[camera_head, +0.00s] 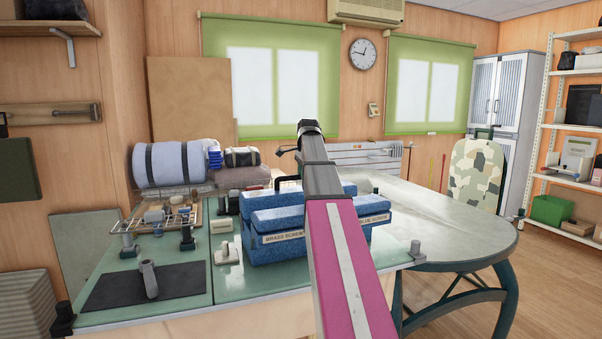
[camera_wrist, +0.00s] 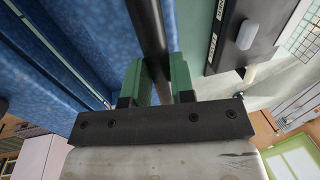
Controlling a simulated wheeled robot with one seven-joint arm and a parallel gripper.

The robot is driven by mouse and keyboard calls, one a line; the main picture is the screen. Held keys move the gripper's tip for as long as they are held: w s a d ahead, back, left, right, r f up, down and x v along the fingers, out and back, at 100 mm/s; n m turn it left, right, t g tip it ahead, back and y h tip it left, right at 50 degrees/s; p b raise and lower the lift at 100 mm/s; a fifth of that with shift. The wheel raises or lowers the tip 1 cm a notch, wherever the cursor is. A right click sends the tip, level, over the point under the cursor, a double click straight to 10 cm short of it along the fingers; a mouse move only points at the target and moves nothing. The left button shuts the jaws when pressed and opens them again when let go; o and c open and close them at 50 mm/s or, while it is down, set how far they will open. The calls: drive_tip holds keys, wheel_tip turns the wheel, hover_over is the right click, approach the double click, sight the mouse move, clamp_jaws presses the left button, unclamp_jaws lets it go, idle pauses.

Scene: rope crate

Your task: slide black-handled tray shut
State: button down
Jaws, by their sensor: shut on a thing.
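A blue speckled box with trays (camera_head: 270,237) stands on the green-topped table, with a label reading "BRASS SCREWS" on its front. A second label at the right is partly covered by my arm. A black handle (camera_head: 288,181) rises at the top of the box. In the wrist view, my gripper (camera_wrist: 157,77) has its green fingers shut on a black bar (camera_wrist: 149,28), the handle, beside blue speckled walls (camera_wrist: 60,50). In the head view my arm hides the gripper and the middle of the box. How far the tray stands out cannot be told.
A black mat (camera_head: 140,286) with a grey tool, a wire rack (camera_head: 155,220) and small clamps (camera_head: 188,238) lie left of the box. A blue-grey roll (camera_head: 170,163) lies behind. The right tabletop (camera_head: 450,222) is clear. A camouflage backpack (camera_head: 476,172) stands beyond.

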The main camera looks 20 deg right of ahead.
drive_tip(key=c, duration=1)
unclamp_jaws()
drive_tip(key=shift+w, duration=0.1)
drive_tip(key=shift+o, duration=0.2)
drive_tip(key=shift+r, duration=0.1)
wheel_tip(320, 180, up, 10)
drive_tip(key=s, duration=0.2)
drive_tip(key=shift+r, duration=0.25)
drive_tip(key=shift+s, duration=0.15)
